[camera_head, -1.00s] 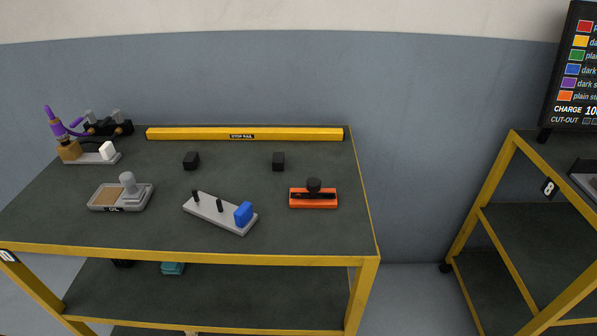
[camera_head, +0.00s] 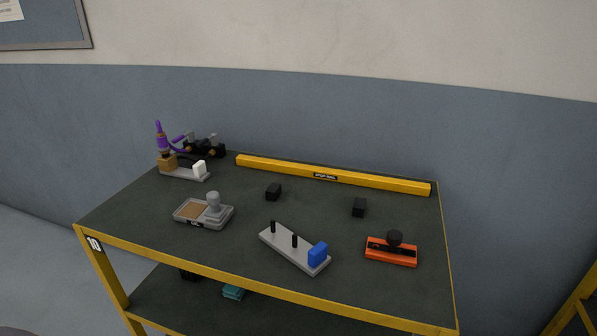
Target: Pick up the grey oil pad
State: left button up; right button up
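The grey oil pad (camera_head: 213,204) looks like a grey knobbed block with a round upright handle. It stands on the right part of a grey tray (camera_head: 184,222) with a dark label on its front, which I read as OIL. A tan patch (camera_head: 194,209) shows in the left part of the tray. The tray lies on the dark top of the yellow-framed bench, at its left front. Neither of my grippers is in view.
Right of the tray lie a grey plate with black pegs and a blue block (camera_head: 318,255), and an orange tool (camera_head: 391,251). Two black blocks (camera_head: 273,192) and a yellow stop rail (camera_head: 330,174) lie behind. A purple device (camera_head: 162,138) stands at back left.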

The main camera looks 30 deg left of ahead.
aim_at(215, 211)
jog(key=u, duration=1.4)
